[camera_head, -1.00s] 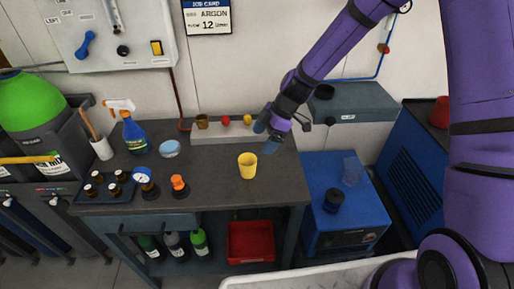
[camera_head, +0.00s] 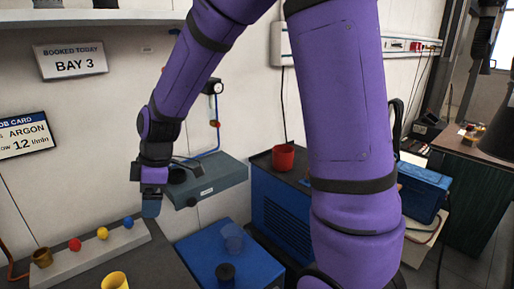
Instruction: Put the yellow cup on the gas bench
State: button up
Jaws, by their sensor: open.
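The yellow cup (camera_head: 116,281) stands upright on a dark-topped bench (camera_head: 160,262) at the bottom left, partly cut off by the picture's lower edge. No label shows which surface is the gas bench. My gripper (camera_head: 151,207) is open and points down above the back right part of the dark bench. It is apart from the cup, above and to its right, with nothing seen between its fingers. My purple arm hides part of the middle of the view.
A pale rack (camera_head: 80,253) with coloured knobs lies along the bench's back. A blue box (camera_head: 255,266) carries a clear cup (camera_head: 232,237) and a dark round piece (camera_head: 225,273). A red cup (camera_head: 283,157) stands on a blue cabinet (camera_head: 284,215). A grey box (camera_head: 215,184) sits near the wall.

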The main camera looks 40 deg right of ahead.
jog(key=s+d+r+m+t+h, duration=0.1)
jog(key=s+d+r+m, duration=0.3)
jog(key=s, duration=0.3)
jog(key=s+d+r+m+t+h, duration=0.1)
jog(key=s+d+r+m, duration=0.3)
jog(key=s, duration=0.4)
jog(key=s+d+r+m+t+h, duration=0.1)
jog(key=s+d+r+m+t, duration=0.1)
jog(key=s+d+r+m, duration=0.3)
notch_tip(320, 180, up, 3)
jog(key=s+m, duration=0.1)
jog(key=s, duration=0.1)
jog(key=shift+s, duration=0.4)
jog(key=shift+r, duration=0.1)
jog(key=shift+c, duration=0.2)
